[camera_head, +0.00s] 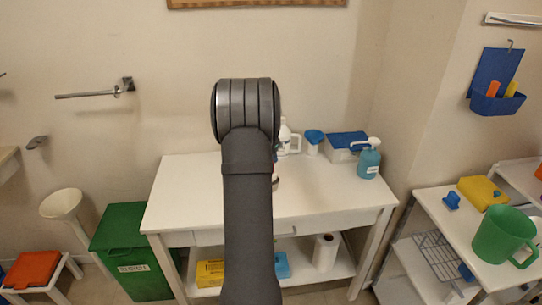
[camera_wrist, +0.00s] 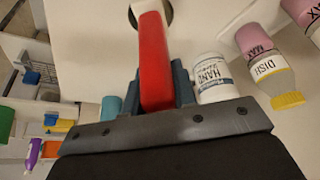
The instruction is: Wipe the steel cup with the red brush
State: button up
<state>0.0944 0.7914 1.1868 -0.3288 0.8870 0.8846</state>
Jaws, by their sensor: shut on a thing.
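In the wrist view my gripper (camera_wrist: 157,88) is shut on the red brush (camera_wrist: 154,55); its smooth red handle stands between the two blue-grey fingers. A small brownish curved edge (camera_head: 276,183) shows beside my arm on the white table (camera_head: 335,200).
A white HAND container (camera_wrist: 212,75), a DISH bottle (camera_wrist: 272,75) with a yellow cap and pink bottles stand nearby. The table's front and left look clear.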

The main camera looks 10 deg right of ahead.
jog(key=d+r, duration=0.3)
jog(key=r, duration=0.5)
jog(key=shift+d, duration=0.15)
dwell(0.5)
jog(key=s+a+f+n+y, duration=0.1)
jog(key=s+a+f+n, duration=0.2)
jog(key=s, duration=0.3)
jog(key=s+a+f+n+t+y, duration=0.1)
jog(key=s+a+f+n, duration=0.1)
jog(key=s+a+f, duration=0.2)
jog(key=shift+s+a+n, duration=0.4)
jog(key=shift+s+a, duration=0.1)
jog(key=shift+s, duration=0.55)
jog(key=shift+w+f, duration=0.1)
